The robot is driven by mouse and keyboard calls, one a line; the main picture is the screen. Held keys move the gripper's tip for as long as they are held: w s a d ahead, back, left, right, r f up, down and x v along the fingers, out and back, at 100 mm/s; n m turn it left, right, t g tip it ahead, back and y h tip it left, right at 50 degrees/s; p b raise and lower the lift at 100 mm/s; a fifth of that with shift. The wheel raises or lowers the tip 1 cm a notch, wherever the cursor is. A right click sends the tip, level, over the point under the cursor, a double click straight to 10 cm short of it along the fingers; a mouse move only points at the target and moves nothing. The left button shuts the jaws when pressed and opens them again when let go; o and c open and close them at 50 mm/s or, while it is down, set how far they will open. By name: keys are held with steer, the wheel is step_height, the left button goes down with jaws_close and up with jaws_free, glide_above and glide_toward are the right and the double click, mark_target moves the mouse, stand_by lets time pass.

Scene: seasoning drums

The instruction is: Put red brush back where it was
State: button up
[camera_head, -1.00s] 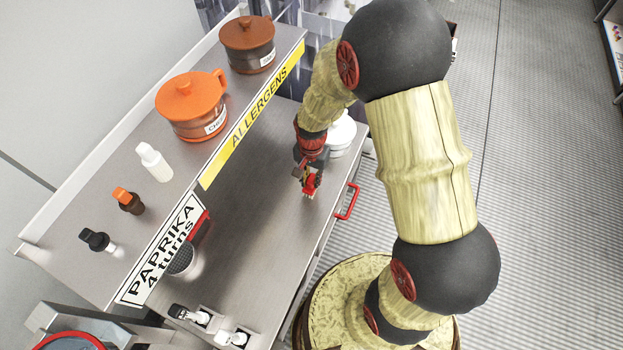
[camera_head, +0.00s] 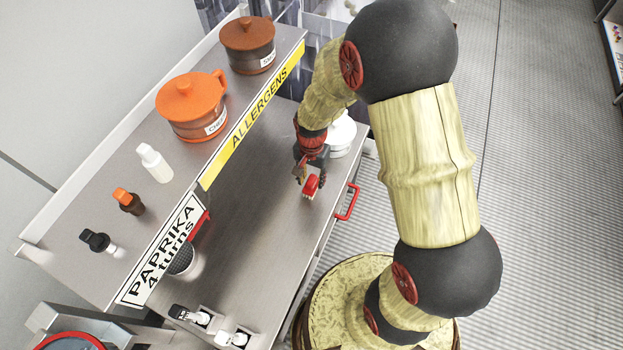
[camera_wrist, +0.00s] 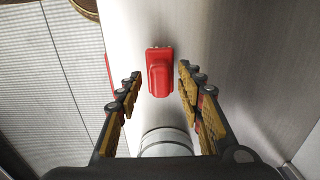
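The red brush (camera_head: 311,186) is on the steel worktop (camera_head: 265,190), close to its front edge. In the wrist view the brush (camera_wrist: 160,72) shows its red top between my two fingertips. My gripper (camera_head: 304,176) is over the worktop beside the brush. In the wrist view my gripper (camera_wrist: 159,76) is open, with a finger on each side of the brush and a narrow gap to each. The brush's underside is mostly hidden, with a little pale bristle showing in the head view.
White round dishes (camera_head: 342,136) stand behind my gripper. A red drawer handle (camera_head: 348,201) sticks out at the front. A raised shelf holds an orange pot (camera_head: 190,105), a brown pot (camera_head: 247,45) and small bottles. The middle of the worktop is clear.

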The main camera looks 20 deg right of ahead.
steer(key=s+r+n+t+p, duration=0.1)
steer(key=s+r+n, duration=0.1)
steer(key=r, duration=1.1)
steer(key=s+r+n+t, duration=0.1)
steer(key=s+r+n, duration=0.15)
steer(key=r, duration=0.95)
steer(key=s+r+n+t, duration=0.3)
steer(key=s+r+n, duration=0.1)
steer(key=s+r, duration=0.6)
steer(key=shift+s+t, duration=0.3)
steer(key=shift+s, duration=0.7)
steer(key=shift+n, duration=0.25)
step_height(320, 180, down, 9)
steer(key=b, duration=0.8)
steer(key=shift+r, duration=0.15)
